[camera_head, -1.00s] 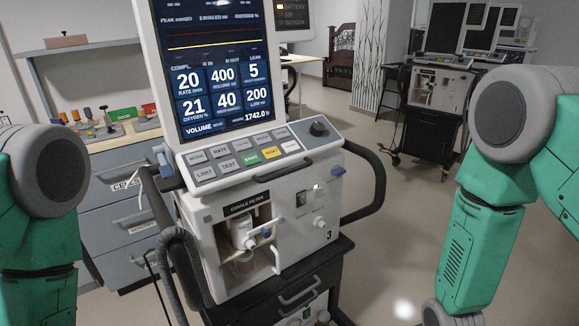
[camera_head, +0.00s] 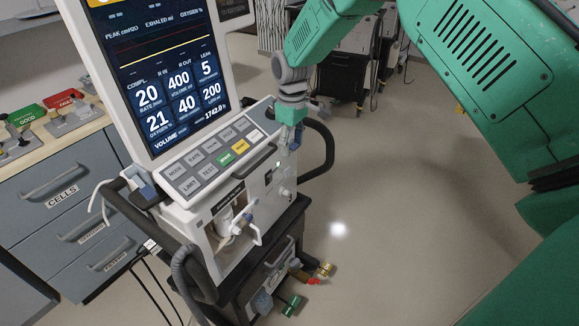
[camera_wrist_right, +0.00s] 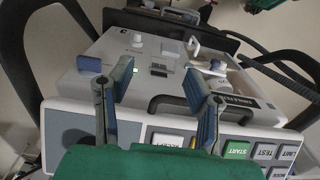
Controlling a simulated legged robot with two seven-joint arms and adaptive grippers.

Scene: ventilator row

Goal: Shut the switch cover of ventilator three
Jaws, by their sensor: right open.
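Ventilator three (camera_head: 262,194) stands at the left centre in the head view, with its screen and button panel above the front face. My right gripper (camera_head: 291,143) points down at the right edge of the button panel, close to the front face. In the right wrist view my right gripper (camera_wrist_right: 160,76) is open and empty, its two blue-padded fingers apart. A small dark switch area (camera_wrist_right: 158,71) on the white front face shows between the fingertips. I cannot tell the cover from the switch, or how far it is open. My left gripper is out of view.
A filter bay (camera_head: 232,218) with a white lever is beside the switch area. A black side rail (camera_head: 322,150) curves out at the ventilator's right. Drawers (camera_head: 65,205) stand at the left.

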